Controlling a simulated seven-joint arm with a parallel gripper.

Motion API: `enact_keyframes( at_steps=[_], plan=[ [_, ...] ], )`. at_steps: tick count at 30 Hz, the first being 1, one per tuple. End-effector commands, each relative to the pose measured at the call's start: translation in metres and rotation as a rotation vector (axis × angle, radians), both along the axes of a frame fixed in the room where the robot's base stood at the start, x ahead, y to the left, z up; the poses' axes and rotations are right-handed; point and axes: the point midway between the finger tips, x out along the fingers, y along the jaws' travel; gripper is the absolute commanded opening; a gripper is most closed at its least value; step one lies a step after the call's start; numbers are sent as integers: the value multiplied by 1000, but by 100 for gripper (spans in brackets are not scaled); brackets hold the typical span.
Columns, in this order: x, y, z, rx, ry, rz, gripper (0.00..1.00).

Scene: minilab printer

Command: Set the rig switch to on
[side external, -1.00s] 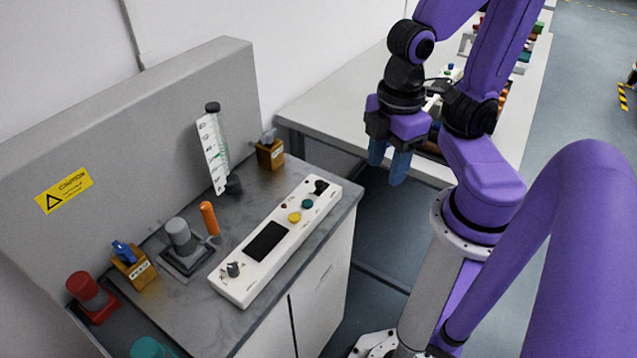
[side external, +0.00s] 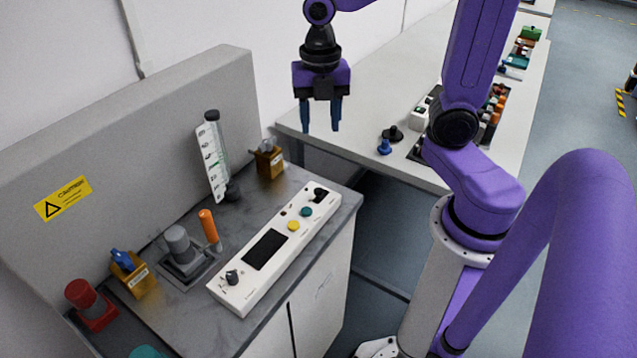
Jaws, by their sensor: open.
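Two brown switch boxes with small levers and white labels stand on the grey marble-look bench. One box with a blue lever (side external: 133,272) is at the left. The other, with a grey lever (side external: 269,160), is at the back right corner. Their labels are too small to read, so I cannot tell which is the rig switch or how it is set. My gripper (side external: 320,127) is open and empty, with its blue fingers pointing down. It is in the air, up and to the right of the grey-lever box, and appears apart from everything.
A white control panel (side external: 272,248) with knobs and buttons lies along the bench front. A tilted scaled tube (side external: 213,160), an orange handle (side external: 208,226), a grey knob (side external: 178,243) and a red knob (side external: 87,300) stand behind or left. A pale table (side external: 370,105) is behind.

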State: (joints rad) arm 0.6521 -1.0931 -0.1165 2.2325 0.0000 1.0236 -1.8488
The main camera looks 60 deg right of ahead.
Motion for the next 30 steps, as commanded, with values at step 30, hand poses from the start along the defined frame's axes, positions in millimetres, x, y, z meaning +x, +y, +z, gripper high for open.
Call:
enact_keyframes(
  at_steps=[30],
  plan=[
    [6, -5, -124, -4, 7, 67, 48]
  ],
)
